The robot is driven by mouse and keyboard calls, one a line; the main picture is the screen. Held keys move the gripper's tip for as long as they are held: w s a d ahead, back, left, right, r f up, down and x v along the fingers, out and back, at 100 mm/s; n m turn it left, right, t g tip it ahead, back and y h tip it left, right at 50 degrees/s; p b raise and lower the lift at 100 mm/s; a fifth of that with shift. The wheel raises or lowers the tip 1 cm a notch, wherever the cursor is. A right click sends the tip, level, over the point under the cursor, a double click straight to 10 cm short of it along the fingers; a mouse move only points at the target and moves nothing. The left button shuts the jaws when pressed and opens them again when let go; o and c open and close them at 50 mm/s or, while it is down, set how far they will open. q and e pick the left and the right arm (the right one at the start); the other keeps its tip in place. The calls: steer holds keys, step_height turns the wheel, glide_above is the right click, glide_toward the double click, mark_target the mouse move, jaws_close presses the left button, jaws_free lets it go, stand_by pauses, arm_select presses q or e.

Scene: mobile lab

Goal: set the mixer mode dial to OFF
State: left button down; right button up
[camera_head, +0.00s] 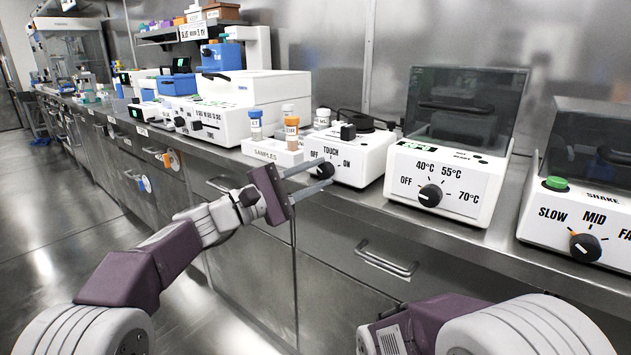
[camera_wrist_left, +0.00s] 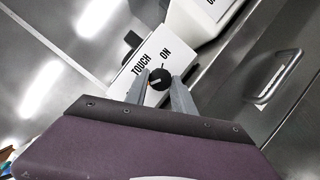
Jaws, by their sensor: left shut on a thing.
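The mixer (camera_head: 365,160) is a white box with a dark round top, labelled OFF, TOUCH and ON on its front. Its black mode dial (camera_head: 325,170) sits low on that front. My left gripper (camera_head: 326,173) is at this face, its two fingers shut on the dial from either side. In the left wrist view the dial (camera_wrist_left: 160,79) shows between the fingertips, with TOUCH and ON above it. A small light mark on the dial appears to point to the lower left there, away from ON. The OFF label is hidden in that view. My right gripper is out of view.
A sample rack (camera_head: 272,152) with capped tubes stands just left of the mixer. A heater box (camera_head: 448,175) with a temperature dial stands to the right, and a shaker (camera_head: 580,205) beyond it. A drawer handle (camera_head: 386,262) juts out below the bench edge.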

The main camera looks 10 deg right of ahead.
arm_select(q)
steer(key=shift+n, duration=0.6)
steer(key=c, duration=1.1)
jaws_free()
steer(key=shift+f, duration=0.1)
steer(key=shift+o, duration=0.2)
